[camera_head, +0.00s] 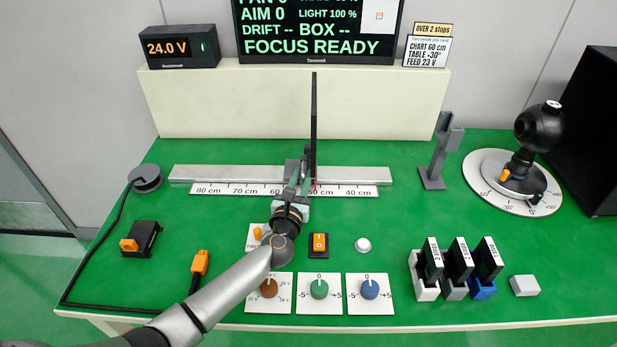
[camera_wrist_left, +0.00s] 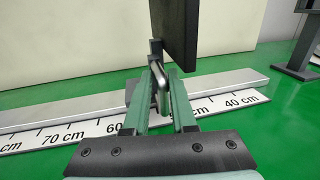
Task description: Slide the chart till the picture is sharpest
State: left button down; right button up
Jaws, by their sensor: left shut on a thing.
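The chart (camera_head: 314,115) is a thin dark upright panel, seen almost edge-on, on the grey rail (camera_head: 225,174) at the back of the table. Its dark back also shows in the left wrist view (camera_wrist_left: 181,35). The white scale (camera_head: 240,189) along the rail reads 80 to 40 cm; a red mark by the carriage stands near 50 cm. My left gripper (camera_head: 297,180) is shut on the chart's handle (camera_wrist_left: 160,88), between its green fingers. The screen (camera_head: 318,30) reads "FOCUS READY", "AIM 0", "DRIFT --", "BOX --". My right gripper is not in view.
A card (camera_head: 427,50) reads "CHART 60 cm", "TABLE -30°", "FEED 23 V". The supply (camera_head: 180,47) shows 24.0 V. A grey stand (camera_head: 439,155) and the camera turntable (camera_head: 484,186) are right of the rail. Knobs, an orange switch (camera_head: 319,243) and filter holders (camera_head: 454,272) stand in front.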

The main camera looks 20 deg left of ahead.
aim_at(288, 178)
pick_arm(q)
jog(key=shift+s+a, duration=0.25)
jog(key=shift+a, duration=0.5)
jog(key=shift+s+a, duration=0.25)
jog(key=shift+a, duration=0.5)
jog(key=shift+f, duration=0.1)
jog(key=c, duration=0.8)
grip_release()
jog(key=shift+c, duration=0.2)
jog(key=s, duration=0.8)
jog(key=s+d, duration=0.1)
jog(key=s, duration=0.3)
jog(key=shift+s, duration=0.25)
